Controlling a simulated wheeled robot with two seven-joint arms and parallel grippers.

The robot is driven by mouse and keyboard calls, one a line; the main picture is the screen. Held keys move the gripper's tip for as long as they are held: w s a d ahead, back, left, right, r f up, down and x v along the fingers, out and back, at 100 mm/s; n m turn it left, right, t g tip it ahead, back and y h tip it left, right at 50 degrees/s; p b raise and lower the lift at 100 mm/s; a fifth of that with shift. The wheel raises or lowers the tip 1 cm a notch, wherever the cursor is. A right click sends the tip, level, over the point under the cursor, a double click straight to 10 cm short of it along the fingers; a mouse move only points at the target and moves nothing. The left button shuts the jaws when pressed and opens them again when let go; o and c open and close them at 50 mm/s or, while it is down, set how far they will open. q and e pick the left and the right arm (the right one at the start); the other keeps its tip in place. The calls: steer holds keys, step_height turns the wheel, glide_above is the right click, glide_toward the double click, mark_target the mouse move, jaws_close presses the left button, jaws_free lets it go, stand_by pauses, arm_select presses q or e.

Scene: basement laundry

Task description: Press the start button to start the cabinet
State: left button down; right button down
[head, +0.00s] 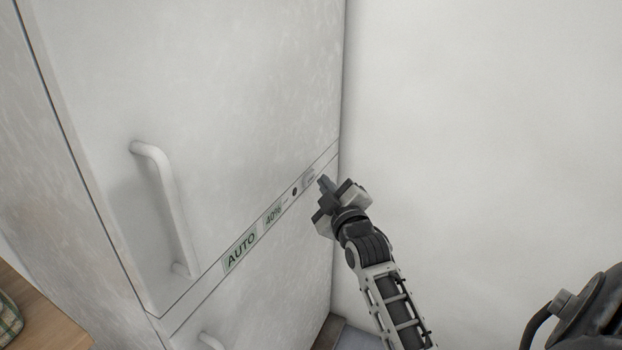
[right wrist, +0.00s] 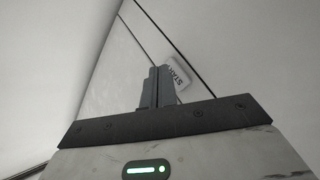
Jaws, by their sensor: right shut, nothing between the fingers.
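The white cabinet (head: 230,90) fills the left and middle of the head view, with its door closed. A control strip with an "AUTO" display (head: 241,250), a "40%" display (head: 273,213) and a small dark round spot (head: 295,191) runs across it. The start button (right wrist: 179,75), a pale tile lettered "STAR…", shows in the right wrist view, partly hidden by my fingers. My right gripper (head: 325,184) is shut and empty, its fingertips close to the button at the strip's right end. It also shows in the right wrist view (right wrist: 158,70). I cannot tell whether they touch.
A white wall (head: 490,110) stands directly right of the cabinet. A vertical handle (head: 168,205) sticks out from the upper door, and another handle (head: 210,342) shows below. Wooden floor (head: 35,310) and a checked cloth item (head: 8,318) are at lower left.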

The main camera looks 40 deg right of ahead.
steer(key=shift+w, duration=0.1)
stand_by(0.7)
steer(key=shift+w+a, duration=0.2)
steer(key=shift+w, duration=0.05)
steer(key=shift+w+a+p, duration=0.15)
steer(key=shift+w+p, duration=0.2)
stand_by(0.9)
steer(key=shift+s, duration=0.1)
steer(key=shift+s+d+p, duration=0.35)
steer(key=shift+s+p, duration=0.15)
steer(key=shift+s, duration=0.1)
